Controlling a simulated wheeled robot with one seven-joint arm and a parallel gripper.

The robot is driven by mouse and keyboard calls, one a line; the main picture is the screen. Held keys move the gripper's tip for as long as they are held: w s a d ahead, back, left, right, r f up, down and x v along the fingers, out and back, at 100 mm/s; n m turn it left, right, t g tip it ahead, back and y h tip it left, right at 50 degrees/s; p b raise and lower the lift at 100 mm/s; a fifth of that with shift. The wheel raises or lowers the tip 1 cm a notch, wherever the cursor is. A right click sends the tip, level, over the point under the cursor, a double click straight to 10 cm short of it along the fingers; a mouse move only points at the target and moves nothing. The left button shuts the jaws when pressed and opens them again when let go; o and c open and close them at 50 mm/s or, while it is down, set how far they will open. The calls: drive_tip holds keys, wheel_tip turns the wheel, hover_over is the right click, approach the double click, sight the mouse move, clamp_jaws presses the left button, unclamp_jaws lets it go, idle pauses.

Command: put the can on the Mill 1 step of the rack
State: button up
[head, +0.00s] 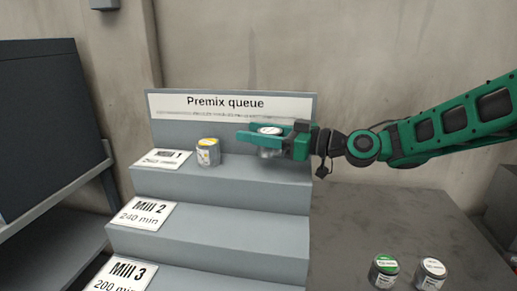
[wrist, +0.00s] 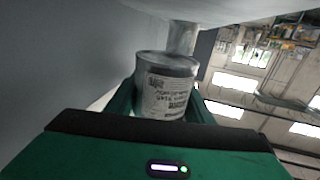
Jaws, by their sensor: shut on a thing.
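My green gripper (head: 262,136) is shut on a can with a white lid (head: 270,130), at the right part of the top step. In the wrist view the held can (wrist: 166,88) sits between the fingers and shows a white printed label. I cannot tell whether its base touches the step. The grey stepped rack (head: 215,215) has a Premix queue sign at its back. The Mill 1 label (head: 162,158) marks the left end of the top step.
A green-lidded can (head: 384,270) and a white-lidded can (head: 430,273) stand on the dark table (head: 400,225) at the lower right. The Mill 2 (head: 145,215) and Mill 3 (head: 120,273) steps are bare. A dark cabinet (head: 45,125) stands at the left.

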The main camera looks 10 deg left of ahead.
drive_tip(key=shift+w+d+f, duration=0.1)
drive_tip(key=shift+f, duration=1.95)
drive_tip(key=shift+f, duration=0.1)
drive_tip(key=o, duration=0.9)
drive_tip(key=d, duration=0.4)
drive_tip(key=s+d, duration=0.1)
drive_tip(key=d, duration=0.3)
drive_tip(key=s+d, duration=0.1)
drive_tip(key=d, duration=0.3)
drive_tip(key=shift+s+a, duration=0.1)
